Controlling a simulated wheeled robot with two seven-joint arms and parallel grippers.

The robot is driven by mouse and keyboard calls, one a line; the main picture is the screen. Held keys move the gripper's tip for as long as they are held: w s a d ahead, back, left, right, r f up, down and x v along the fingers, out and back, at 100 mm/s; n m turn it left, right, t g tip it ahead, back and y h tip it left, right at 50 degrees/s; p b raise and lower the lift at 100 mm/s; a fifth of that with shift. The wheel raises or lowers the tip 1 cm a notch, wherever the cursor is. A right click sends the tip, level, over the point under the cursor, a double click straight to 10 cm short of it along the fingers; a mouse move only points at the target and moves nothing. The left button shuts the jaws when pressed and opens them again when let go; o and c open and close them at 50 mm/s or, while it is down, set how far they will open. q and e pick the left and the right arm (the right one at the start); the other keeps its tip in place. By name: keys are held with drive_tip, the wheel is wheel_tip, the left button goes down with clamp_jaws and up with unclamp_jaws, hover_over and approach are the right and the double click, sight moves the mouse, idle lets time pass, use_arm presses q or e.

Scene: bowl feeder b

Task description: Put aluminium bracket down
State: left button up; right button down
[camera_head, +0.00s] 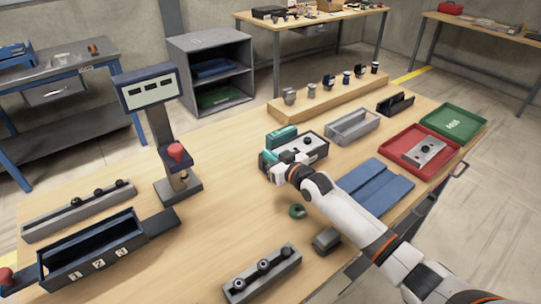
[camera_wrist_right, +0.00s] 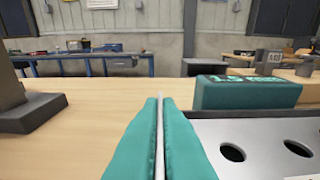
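My right gripper (camera_head: 272,164) is at the left end of a grey fixture in the middle of the table. In the right wrist view its teal fingers (camera_wrist_right: 160,120) are close together on a thin pale strip (camera_wrist_right: 160,140), which looks like the aluminium bracket seen edge-on. Its tip shows just past the fingertips; most of it is hidden. The grey fixture (camera_head: 314,147) also shows in the wrist view as a plate with dark holes (camera_wrist_right: 262,135), just right of the fingers. My left gripper is not in view.
A teal block (camera_wrist_right: 245,92) stands behind the fixture. A red tray (camera_head: 391,152) holds a metal plate (camera_head: 425,151); a green tray (camera_head: 470,118) lies beyond it. A post with a display (camera_head: 160,120) stands left. Blue plates (camera_head: 375,183) lie right. Bare table lies left of the gripper.

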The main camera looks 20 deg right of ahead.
drive_tip(key=c, duration=1.6)
unclamp_jaws()
drive_tip(key=shift+c, duration=0.2)
drive_tip(key=shift+r+p, duration=0.7)
drive_tip(key=shift+r, duration=0.15)
drive_tip(key=b+v, duration=0.1)
drive_tip(key=v, duration=1.1)
drive_tip(key=shift+f, duration=0.3)
